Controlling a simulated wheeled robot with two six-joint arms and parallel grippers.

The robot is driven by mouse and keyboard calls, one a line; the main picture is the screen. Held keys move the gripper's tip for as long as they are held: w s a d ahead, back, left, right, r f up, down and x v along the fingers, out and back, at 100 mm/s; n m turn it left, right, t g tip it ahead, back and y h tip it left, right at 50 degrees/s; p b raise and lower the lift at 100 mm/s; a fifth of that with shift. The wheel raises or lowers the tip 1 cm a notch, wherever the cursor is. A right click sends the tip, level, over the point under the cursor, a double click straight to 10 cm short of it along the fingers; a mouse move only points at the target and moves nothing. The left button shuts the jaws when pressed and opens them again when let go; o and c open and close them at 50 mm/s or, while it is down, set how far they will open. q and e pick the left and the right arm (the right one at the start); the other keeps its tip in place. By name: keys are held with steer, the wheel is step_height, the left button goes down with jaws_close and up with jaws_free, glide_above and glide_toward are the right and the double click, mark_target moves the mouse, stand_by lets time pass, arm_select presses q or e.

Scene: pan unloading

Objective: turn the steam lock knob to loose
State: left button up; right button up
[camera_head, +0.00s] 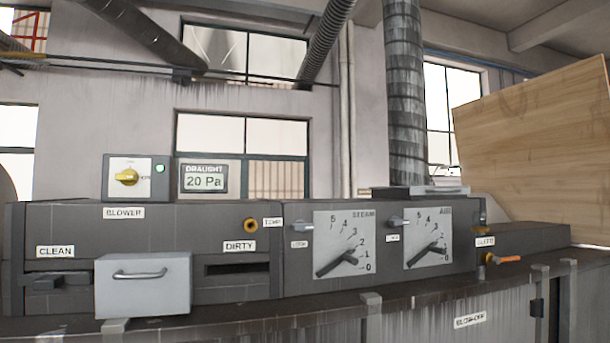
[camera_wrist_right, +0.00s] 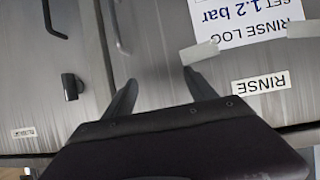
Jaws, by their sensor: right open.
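The steam panel (camera_head: 346,243) is a pale dial plate at the middle right of the machine in the head view, with a dark pointer and numbers. Just left of it is a small silver steam lock knob (camera_head: 301,226), above a small label that seems to read LOCK. A similar knob (camera_head: 398,222) sits by the air panel (camera_head: 428,238). My right gripper (camera_wrist_right: 160,90) shows only in the right wrist view, open and empty, before grey cabinet panels. The steam lock knob is not in that view. My left gripper is in neither view.
A grey drawer box (camera_head: 145,284) juts out at the front left. An orange-handled valve (camera_head: 506,259) sticks out at the right. A wooden board (camera_head: 535,145) leans behind.

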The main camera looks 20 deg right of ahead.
step_height(320, 180, up, 22)
steer(key=w+t+p, duration=0.1)
steer(key=t+p, duration=0.2)
steer(key=p, duration=0.3)
steer(key=t+y+p, duration=0.1)
steer(key=t+p, duration=0.1)
steer(key=p, duration=0.1)
glide_toward(304, 226)
steer(key=shift+n, duration=0.4)
steer(key=w, duration=0.8)
steer(key=shift+w+f, duration=0.2)
steer(key=shift+w, duration=0.2)
steer(key=shift+s, duration=0.15)
steer(key=shift+c, duration=0.6)
steer(key=c, duration=1.3)
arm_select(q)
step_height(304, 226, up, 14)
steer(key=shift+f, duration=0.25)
arm_select(e)
steer(key=shift+o, duration=0.2)
